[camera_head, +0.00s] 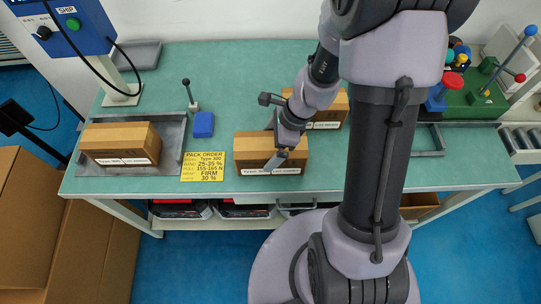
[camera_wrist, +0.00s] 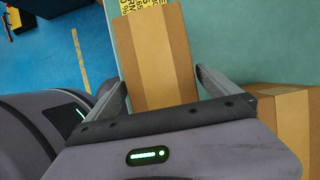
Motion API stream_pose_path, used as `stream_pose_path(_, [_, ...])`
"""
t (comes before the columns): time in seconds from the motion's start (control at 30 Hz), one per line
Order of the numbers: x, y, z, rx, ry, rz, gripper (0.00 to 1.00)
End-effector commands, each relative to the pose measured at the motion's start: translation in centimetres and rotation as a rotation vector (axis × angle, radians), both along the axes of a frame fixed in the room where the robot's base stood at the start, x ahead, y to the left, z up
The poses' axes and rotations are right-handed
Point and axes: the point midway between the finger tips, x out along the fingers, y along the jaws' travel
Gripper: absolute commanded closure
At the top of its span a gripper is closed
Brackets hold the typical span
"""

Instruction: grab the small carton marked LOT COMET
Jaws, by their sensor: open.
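Three small brown cartons with white labels are on the green bench in the head view. One carton (camera_head: 120,144) lies in a grey tray at the left, one carton (camera_head: 248,150) is in the middle, and one carton (camera_head: 330,112) is behind it to the right. Their labels start with "Type"; I cannot read the lot names surely. My gripper (camera_head: 275,140) is over the middle carton, with its fingers open. In the wrist view the middle carton (camera_wrist: 158,50) lies between the open fingers of my gripper (camera_wrist: 162,82); I cannot tell whether they touch it.
Another carton (camera_wrist: 285,120) is close beside the right finger in the wrist view. A yellow pack order card (camera_head: 203,166), a blue block (camera_head: 203,125) and the grey tray (camera_head: 172,130) are left of the middle carton. The bench's back left is mostly clear.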

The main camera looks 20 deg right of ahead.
Motion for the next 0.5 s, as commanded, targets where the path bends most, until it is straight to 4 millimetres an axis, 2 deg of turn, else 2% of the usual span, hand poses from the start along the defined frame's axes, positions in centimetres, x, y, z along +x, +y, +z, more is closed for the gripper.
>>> stream_pose_path(0.03, [0.2, 0.3, -1.8, 0.0, 0.001, 0.001, 0.0])
stream_pose_path(0.1, [0.3, 0.8, -2.8, 0.0, 0.002, 0.001, 0.0])
stream_pose_path(0.3, [0.4, 0.9, -2.6, -0.001, 0.0, 0.0, 0.0])
stream_pose_path(0.37, [0.4, 0.9, -2.6, -0.001, 0.0, 0.0, 0.1])
stream_pose_path(0.5, [0.4, 0.9, -2.6, -0.001, 0.0, 0.0, 0.37])
